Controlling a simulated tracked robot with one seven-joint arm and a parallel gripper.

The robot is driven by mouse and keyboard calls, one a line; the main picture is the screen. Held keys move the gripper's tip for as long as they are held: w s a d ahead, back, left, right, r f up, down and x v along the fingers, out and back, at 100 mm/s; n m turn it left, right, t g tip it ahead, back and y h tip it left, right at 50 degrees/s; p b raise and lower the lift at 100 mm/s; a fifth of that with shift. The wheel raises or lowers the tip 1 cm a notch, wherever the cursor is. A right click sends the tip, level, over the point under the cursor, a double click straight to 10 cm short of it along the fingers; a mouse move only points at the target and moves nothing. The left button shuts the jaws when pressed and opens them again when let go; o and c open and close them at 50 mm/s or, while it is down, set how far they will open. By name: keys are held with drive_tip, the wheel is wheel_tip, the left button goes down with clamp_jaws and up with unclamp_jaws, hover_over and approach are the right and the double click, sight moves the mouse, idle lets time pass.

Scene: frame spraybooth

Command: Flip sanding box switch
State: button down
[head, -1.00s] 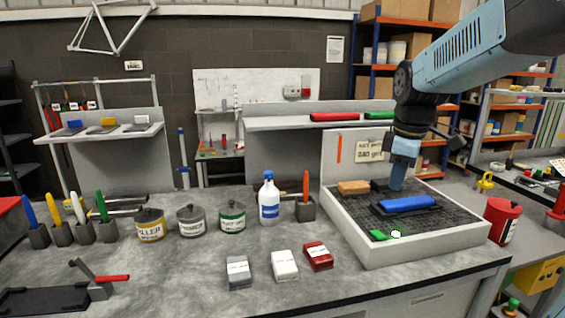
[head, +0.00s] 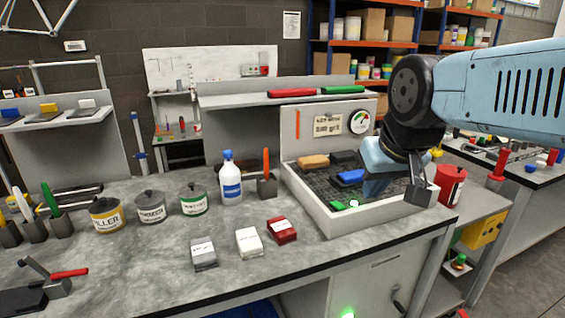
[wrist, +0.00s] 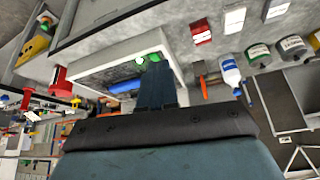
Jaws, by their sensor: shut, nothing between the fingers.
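The sanding box (head: 325,223) is a white-walled tray with a dark mesh floor at the bench's right end. A bright green light spot (head: 354,204) shows at its front, beside a green block (head: 338,206). Both also show in the wrist view, the light spot (wrist: 139,61) left of the green block (wrist: 155,55). I cannot make out for certain which part is the switch. My gripper (head: 372,194) is shut and empty, over the right part of the box. In the wrist view my gripper (wrist: 157,66) reaches near the green block; contact cannot be told.
A blue block (head: 350,177) and a tan block (head: 313,161) lie in the box. A back panel with a gauge (head: 360,122) stands behind it. A red can (head: 450,184) stands to the right.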

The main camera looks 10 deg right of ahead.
drive_tip(key=w+r+n+g, duration=0.2)
drive_tip(key=w+n, duration=0.3)
drive_tip(key=w, duration=0.1)
drive_tip(key=n+g, duration=0.5)
drive_tip(key=n, duration=1)
hover_over(341, 206)
drive_tip(key=w, duration=0.3)
wheel_tip(341, 206, down, 6)
drive_tip(key=r, duration=0.1)
drive_tip(key=f, duration=0.4)
drive_tip(key=s+f, duration=0.1)
drive_tip(key=f, duration=0.4)
drive_tip(key=s+f, duration=0.1)
drive_tip(key=f, duration=0.4)
drive_tip(key=shift+s+f, duration=0.1)
drive_tip(key=shift+f, duration=0.05)
